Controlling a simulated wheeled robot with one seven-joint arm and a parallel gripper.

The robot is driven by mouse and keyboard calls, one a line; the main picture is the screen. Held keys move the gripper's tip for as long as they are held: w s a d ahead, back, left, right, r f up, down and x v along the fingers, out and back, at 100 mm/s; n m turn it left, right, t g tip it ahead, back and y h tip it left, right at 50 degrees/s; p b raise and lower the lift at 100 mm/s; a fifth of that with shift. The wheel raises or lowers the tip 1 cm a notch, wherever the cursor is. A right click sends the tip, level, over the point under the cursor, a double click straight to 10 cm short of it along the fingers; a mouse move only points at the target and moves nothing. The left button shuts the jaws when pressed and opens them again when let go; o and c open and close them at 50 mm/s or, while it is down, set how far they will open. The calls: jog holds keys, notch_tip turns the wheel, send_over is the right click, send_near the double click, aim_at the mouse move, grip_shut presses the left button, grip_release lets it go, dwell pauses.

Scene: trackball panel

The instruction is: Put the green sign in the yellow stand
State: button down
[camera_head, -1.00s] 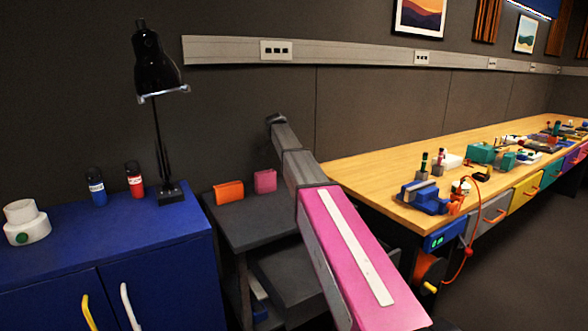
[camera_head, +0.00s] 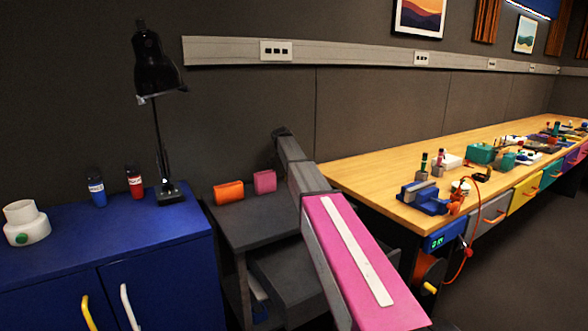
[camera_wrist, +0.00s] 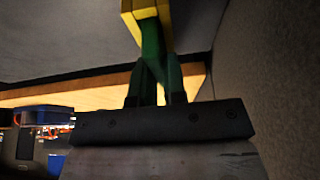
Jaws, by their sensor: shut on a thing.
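In the wrist view, my gripper (camera_wrist: 155,75) is shut, with green slanted parts that meet above its dark palm. A yellow blocky part (camera_wrist: 146,12) is at their tip, at the top edge. I cannot tell clearly where my fingers end and a held green sign begins, or whether the yellow part is the stand. In the head view, my pink and grey arm reaches back toward the wall, and its dark far end (camera_head: 281,132) is above the dark shelf unit. I see no green sign or yellow stand there.
An orange block (camera_head: 229,192) and a pink block (camera_head: 265,182) sit on the dark shelf unit (camera_head: 245,222). A blue cabinet (camera_head: 150,240) with a black lamp (camera_head: 160,80) is at left. A long wooden bench (camera_head: 370,170) with tools runs right. The wall is close behind.

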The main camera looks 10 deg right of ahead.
jog(key=c, duration=1.2)
grip_release()
jog(key=v, duration=1.2)
jog(key=shift+s+a, duration=0.1)
